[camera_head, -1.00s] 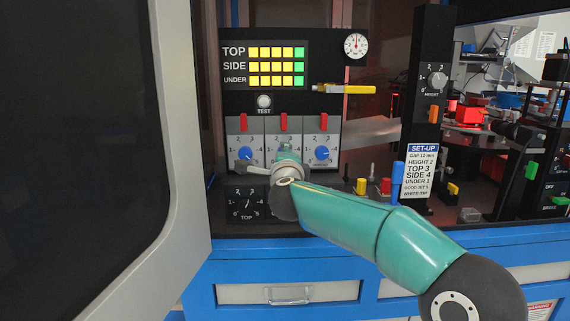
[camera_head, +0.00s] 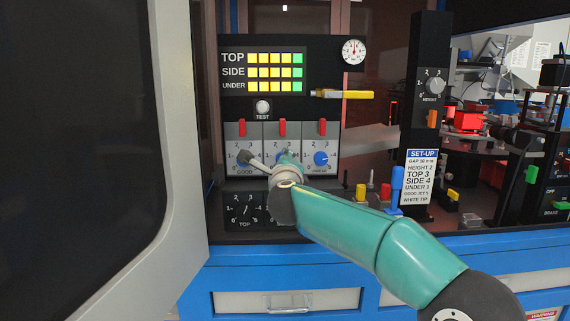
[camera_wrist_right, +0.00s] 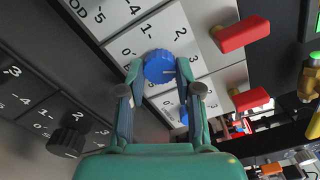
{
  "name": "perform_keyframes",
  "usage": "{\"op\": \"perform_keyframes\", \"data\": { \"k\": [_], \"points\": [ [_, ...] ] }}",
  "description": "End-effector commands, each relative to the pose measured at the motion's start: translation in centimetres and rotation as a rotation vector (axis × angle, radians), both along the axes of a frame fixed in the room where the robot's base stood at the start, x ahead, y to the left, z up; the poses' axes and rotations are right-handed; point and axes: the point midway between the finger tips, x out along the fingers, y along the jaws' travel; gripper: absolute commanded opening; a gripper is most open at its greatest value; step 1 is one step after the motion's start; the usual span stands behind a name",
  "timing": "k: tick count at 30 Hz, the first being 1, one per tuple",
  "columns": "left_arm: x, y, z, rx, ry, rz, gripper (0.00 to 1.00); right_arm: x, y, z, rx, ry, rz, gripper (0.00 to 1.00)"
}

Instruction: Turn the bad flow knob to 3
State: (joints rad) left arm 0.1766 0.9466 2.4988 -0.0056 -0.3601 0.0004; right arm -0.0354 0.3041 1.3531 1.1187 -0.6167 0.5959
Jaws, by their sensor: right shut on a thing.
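The flow panel (camera_head: 301,168) has several-number dials in a row. The middle flow knob (camera_wrist_right: 159,67) is blue with a white mark, which points to the right in the right wrist view. My right gripper (camera_wrist_right: 160,76) has its two fingers on opposite sides of this knob and is shut on it. In the head view my right wrist (camera_head: 285,185) covers most of the middle dial and its label. The left dial reads GOOD (camera_head: 244,168). The right dial's blue knob (camera_head: 321,158) is uncovered. My left gripper is not in view.
Red levers (camera_head: 282,128) stand above the dials. A SET-UP card (camera_head: 422,176) is on the right, beside coloured pegs (camera_head: 397,177). A large grey-framed door (camera_head: 172,130) stands close on the left.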

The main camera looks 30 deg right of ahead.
Motion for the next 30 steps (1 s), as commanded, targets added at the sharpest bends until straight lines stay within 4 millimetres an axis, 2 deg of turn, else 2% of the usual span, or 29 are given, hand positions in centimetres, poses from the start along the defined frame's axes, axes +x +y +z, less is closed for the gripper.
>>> {"op": "perform_keyframes", "data": {
  "k": [2,3,7,20,25,30],
  "points": [
    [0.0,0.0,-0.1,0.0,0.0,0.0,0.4,0.1,-0.2,-0.8,0.005,0.012,-0.006,0.0],
    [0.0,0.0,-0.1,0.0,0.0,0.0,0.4,0.1,-0.2,-0.8,0.005,0.012,-0.006,0.39],
    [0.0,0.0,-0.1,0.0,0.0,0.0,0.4,0.1,-0.1,-0.6,0.003,0.011,-0.003,0.59],
    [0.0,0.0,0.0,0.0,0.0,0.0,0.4,-0.4,0.3,-0.2,0.001,0.004,0.001,0.59],
    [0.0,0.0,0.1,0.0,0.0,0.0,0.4,-2.1,1.3,-0.2,0.0,0.003,0.001,0.59],
    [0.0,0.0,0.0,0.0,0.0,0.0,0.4,-5.0,3.1,-0.1,0.001,0.003,0.004,0.59]
  ]
}}
